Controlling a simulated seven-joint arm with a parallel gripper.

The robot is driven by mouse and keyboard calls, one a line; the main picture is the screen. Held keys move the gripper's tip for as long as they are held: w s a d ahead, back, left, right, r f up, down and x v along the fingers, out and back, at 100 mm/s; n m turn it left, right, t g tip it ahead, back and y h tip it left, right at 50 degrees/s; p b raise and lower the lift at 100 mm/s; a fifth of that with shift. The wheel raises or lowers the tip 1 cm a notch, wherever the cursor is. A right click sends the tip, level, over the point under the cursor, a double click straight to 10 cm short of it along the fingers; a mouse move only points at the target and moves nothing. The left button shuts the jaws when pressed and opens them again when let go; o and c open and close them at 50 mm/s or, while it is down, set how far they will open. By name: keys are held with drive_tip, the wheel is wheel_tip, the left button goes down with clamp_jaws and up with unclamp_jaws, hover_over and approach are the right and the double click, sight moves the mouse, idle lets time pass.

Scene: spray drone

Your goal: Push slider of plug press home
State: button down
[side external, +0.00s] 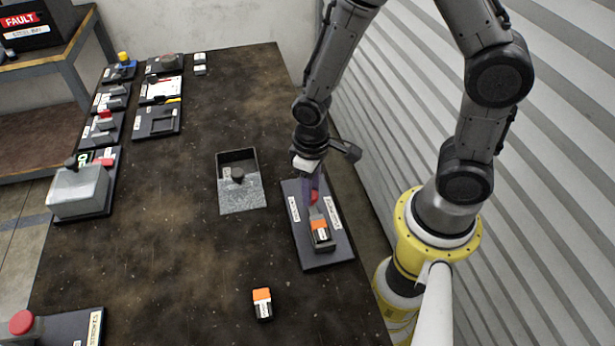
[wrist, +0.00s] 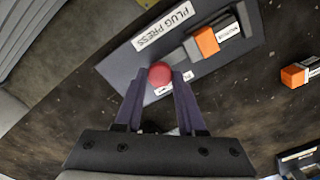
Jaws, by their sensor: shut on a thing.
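The plug press (side external: 335,250) is a dark flat plate near the table's right edge. It also shows in the wrist view (wrist: 122,68), with a "PLUG PRESS" label. Its slider has a round red knob (wrist: 160,74), also visible in the side view (side external: 314,197). My gripper (wrist: 158,80) is shut on this knob, its purple fingers on either side; it also shows from the side (side external: 312,192). An orange and black block (wrist: 214,39) sits in a grey holder on the plate, farther along from the knob. The slider's contact with the block cannot be told.
A loose orange and black block (side external: 262,303) lies on the table. A tray with a speckled lid (side external: 240,195) stands left of the press. Several panels line the far left edge, with a grey box (side external: 78,190). A red button panel (side external: 72,328) is front left. Mid-table is mostly clear.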

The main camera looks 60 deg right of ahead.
drive_tip(key=shift+s+a, duration=0.15)
drive_tip(key=c, duration=0.5)
unclamp_jaws()
drive_tip(key=shift+r, duration=0.15)
wheel_tip(320, 180, up, 14)
drive_tip(key=shift+f, duration=0.2)
drive_tip(key=s+d+r+m+t, duration=0.1)
drive_tip(key=s+d+r+t, duration=0.4)
drive_tip(key=s+r, duration=0.4)
drive_tip(key=shift+s+d+r+t, duration=0.15)
drive_tip(key=shift+s+r+t, duration=0.1)
drive_tip(key=shift+r+t, duration=0.05)
